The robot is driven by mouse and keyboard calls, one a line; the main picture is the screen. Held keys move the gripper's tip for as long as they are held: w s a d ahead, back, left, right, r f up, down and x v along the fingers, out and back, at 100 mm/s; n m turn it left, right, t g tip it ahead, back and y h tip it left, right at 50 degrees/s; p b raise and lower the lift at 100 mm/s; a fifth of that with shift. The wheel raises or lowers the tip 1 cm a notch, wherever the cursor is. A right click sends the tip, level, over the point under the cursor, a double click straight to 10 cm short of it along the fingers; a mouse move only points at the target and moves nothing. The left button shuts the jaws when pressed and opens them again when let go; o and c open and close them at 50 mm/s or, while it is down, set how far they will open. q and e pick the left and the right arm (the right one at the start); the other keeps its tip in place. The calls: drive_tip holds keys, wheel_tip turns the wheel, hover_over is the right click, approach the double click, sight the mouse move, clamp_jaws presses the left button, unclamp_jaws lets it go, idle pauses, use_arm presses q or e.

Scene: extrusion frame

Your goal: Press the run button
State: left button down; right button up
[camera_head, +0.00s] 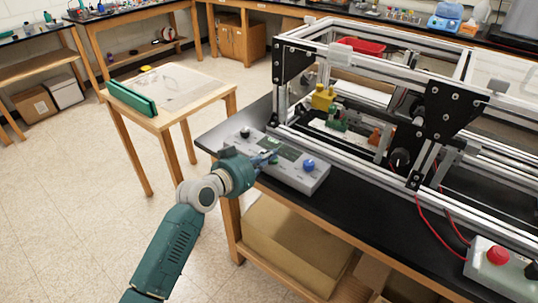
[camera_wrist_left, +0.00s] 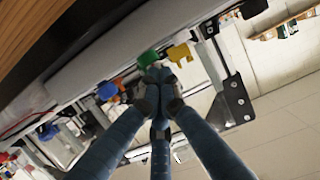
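A grey control box (camera_head: 308,180) with a black knob (camera_head: 245,132), a blue knob (camera_head: 309,165) and a dark panel stands on the black bench. My left gripper (camera_head: 271,157) is over the box, left of the blue knob. In the left wrist view its fingers (camera_wrist_left: 157,78) are together with nothing between them. A green button-like part (camera_wrist_left: 148,58) shows right at the fingertips; I cannot tell whether they touch it. No run label is readable. The gripper hides part of the box in the head view. My right gripper is not in view.
An aluminium extrusion frame (camera_head: 372,174) stands behind the box, with a yellow part (camera_head: 323,97) inside. A second box with a red button (camera_head: 498,255) sits at the right. A wooden table (camera_head: 205,88) stands at the left, with open floor in front.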

use_arm(q)
drive_tip(key=shift+f, duration=0.1)
drive_tip(key=shift+f+b, duration=0.8)
drive_tip(key=shift+b, duration=0.1)
drive_tip(key=shift+s+f, duration=0.15)
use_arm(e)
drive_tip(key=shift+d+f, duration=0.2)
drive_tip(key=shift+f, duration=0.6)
use_arm(q)
drive_tip(key=shift+r+p, duration=0.5)
drive_tip(key=shift+p, duration=0.05)
drive_tip(key=r+p, duration=0.1)
drive_tip(key=r, duration=0.1)
drive_tip(key=r+p, duration=0.1)
drive_tip(key=shift+w+d+r+p, duration=0.1)
drive_tip(key=shift+w+r+p, duration=0.15)
drive_tip(key=shift+r+p, duration=0.1)
drive_tip(key=b+v, duration=0.2)
drive_tip(key=v, duration=0.8)
drive_tip(key=shift+s, duration=0.2)
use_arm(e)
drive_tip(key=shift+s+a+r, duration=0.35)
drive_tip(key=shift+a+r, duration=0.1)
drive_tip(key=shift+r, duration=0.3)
